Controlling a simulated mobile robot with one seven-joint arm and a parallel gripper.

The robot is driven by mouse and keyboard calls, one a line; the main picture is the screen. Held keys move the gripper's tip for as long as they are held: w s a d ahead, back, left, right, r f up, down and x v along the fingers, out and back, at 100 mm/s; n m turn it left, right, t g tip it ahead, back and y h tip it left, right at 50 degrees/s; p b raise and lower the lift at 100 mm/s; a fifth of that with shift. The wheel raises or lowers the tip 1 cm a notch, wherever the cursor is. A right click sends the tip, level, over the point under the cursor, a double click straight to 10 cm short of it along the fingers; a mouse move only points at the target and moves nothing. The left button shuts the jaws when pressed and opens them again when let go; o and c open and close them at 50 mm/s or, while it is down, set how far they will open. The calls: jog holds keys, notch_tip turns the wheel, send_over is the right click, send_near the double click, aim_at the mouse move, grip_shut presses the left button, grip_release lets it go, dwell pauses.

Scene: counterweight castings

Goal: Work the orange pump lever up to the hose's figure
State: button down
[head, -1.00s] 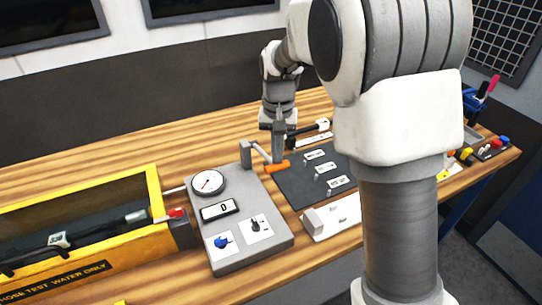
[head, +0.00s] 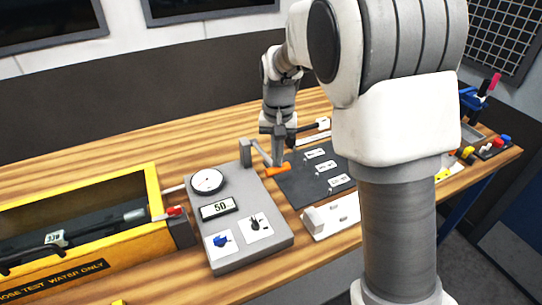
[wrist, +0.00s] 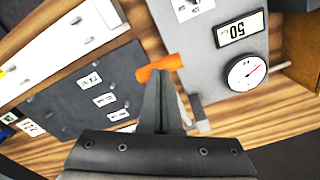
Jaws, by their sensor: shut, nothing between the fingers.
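The orange pump lever (head: 278,169) sticks out from the right side of the grey pump box (head: 230,250), on a grey arm from a post. In the wrist view the orange handle (wrist: 160,67) lies right at my fingertips. My gripper (head: 278,160) is shut, pointing down at the handle, with nothing between its fingers; whether it touches the handle is hard to tell. The box's display (head: 218,208) reads 50. A hose (head: 80,235) with a tag (head: 53,238) lies in the yellow trough (head: 155,190); the tag's figure is not clear.
A dark mat (head: 300,190) with several white tags lies right of the lever. The box carries a blue knob (head: 221,240) and a black switch (head: 256,223). Wood is clear behind the box.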

aim_at(277, 170)
jog(key=shift+f+b, duration=1.45)
jog(key=shift+f, duration=1)
jog(key=shift+r, duration=0.2)
jog(key=shift+r+p, duration=3.8)
jog(key=shift+r, duration=0.9)
jog(key=shift+r, duration=0.15)
jog(key=s+d+r+t, duration=0.2)
jog(key=s+d+r, duration=0.3)
jog(key=s, duration=0.7)
jog(key=s+d+r+n+t, duration=0.1)
jog(key=s+d+r+t, duration=0.2)
jog(key=s, duration=0.9)
notch_tip(277, 170, up, 4)
jog(key=shift+s+d+f+t, duration=0.15)
jog(key=shift+d+t, duration=0.15)
jog(key=shift+d, duration=0.65)
